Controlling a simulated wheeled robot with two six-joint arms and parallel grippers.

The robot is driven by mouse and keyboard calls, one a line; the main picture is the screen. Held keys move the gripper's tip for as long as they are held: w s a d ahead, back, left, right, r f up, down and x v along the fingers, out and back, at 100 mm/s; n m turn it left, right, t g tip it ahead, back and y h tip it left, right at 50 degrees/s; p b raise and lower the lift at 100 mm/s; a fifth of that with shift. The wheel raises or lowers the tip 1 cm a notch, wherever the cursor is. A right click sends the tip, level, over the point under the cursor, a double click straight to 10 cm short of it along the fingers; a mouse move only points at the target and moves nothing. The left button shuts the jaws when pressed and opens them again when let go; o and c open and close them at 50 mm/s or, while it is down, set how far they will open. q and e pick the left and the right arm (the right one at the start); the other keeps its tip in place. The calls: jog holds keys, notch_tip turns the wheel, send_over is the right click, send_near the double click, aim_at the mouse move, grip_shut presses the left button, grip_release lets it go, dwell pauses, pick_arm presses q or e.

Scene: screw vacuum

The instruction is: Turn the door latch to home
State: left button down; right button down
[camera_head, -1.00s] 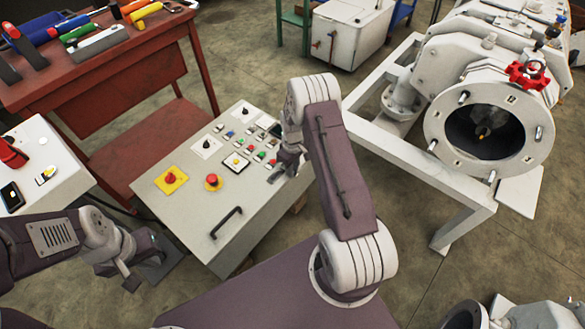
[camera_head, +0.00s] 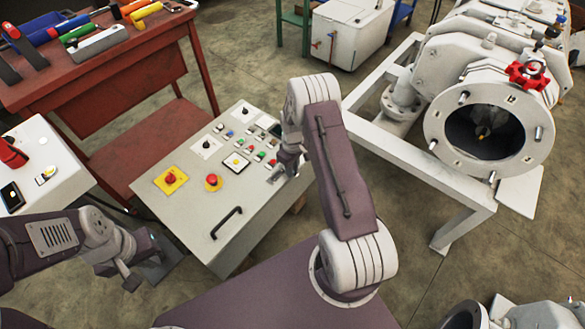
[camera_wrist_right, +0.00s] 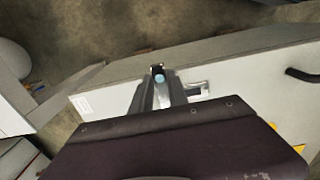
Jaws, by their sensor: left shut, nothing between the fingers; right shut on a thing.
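The door latch shows in the right wrist view as a bright metal plate (camera_wrist_right: 198,90) on the light grey control cabinet (camera_wrist_right: 105,88), beside the fingers. My right gripper (camera_wrist_right: 160,72) is shut on the latch at the cabinet's edge; its fingers hide most of the gripped part. In the head view my right gripper (camera_head: 283,170) reaches down to the right side of the cabinet's sloped door (camera_head: 190,215). The latch's exact angle is hard to tell. My left gripper (camera_head: 142,277) is shut and empty at the lower left, apart from the cabinet.
The cabinet door carries a black handle (camera_head: 227,222), a red button (camera_head: 213,180), a yellow-backed red knob (camera_head: 171,180) and several small buttons. A red workbench (camera_head: 110,75) with tools stands behind left. A white frame with a flanged chamber (camera_head: 487,125) stands right.

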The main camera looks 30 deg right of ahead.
jog(key=shift+a+r+m+p, duration=0.15)
jog(key=shift+a+m+p, duration=0.2)
jog(key=shift+m+p, duration=0.45)
jog(key=m, duration=0.1)
jog(key=a+m+p, duration=0.1)
jog(key=shift+s+m, duration=0.15)
jog(key=shift+m, duration=0.25)
jog(key=m, duration=0.1)
jog(key=a+m+p, duration=0.1)
jog(key=m, duration=0.1)
jog(key=a+m, duration=0.1)
jog(key=shift+w+m, duration=0.25)
jog(key=shift+m, duration=0.05)
jog(key=m, duration=0.1)
jog(key=a+m, duration=0.1)
jog(key=m, duration=0.1)
jog(key=w+m, duration=0.1)
jog(key=shift+a+p, duration=0.25)
jog(key=shift+p, duration=0.1)
jog(key=shift+w+a+m, duration=0.15)
jog(key=shift+w+m, duration=0.1)
jog(key=shift+m, duration=0.6)
jog(key=shift+w+a+m, duration=0.2)
jog(key=shift+w+m, duration=0.1)
jog(key=shift+m, duration=0.5)
jog(key=shift+w+a+m, duration=0.15)
jog(key=shift+w+m, duration=0.1)
jog(key=shift+m, duration=0.6)
jog(key=c, duration=1.3)
grip_release()
